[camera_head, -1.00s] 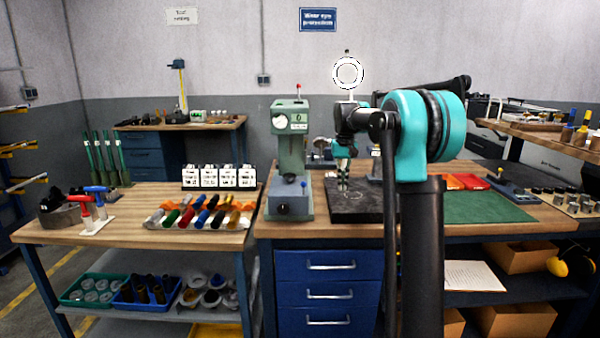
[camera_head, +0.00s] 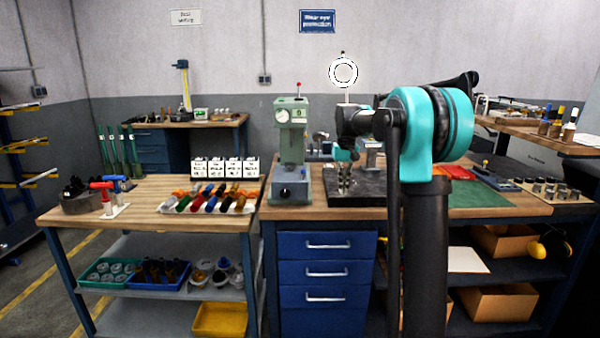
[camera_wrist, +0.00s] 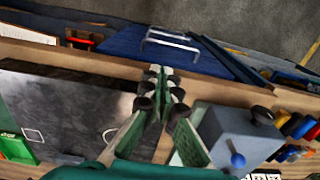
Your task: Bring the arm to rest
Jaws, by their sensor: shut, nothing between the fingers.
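My arm rises in front of the bench in the head view, with its teal joint at the right of centre and its wrist bent down. My gripper (camera_head: 344,190) points downward in front of the dark granite plate (camera_head: 372,190), just right of the green press (camera_head: 291,150). In the wrist view my gripper (camera_wrist: 162,85) has its fingers together and nothing between them. The dark plate (camera_wrist: 60,110) lies to the left of the fingers and the grey press base (camera_wrist: 235,135) to the right. Whether the fingers touch anything below is not shown.
Coloured-handled tools (camera_head: 210,198) lie on the left bench, beside white label cards (camera_head: 225,168). A green mat (camera_head: 482,194) and red trays are on the right of the bench. Blue drawers (camera_head: 327,268) stand below.

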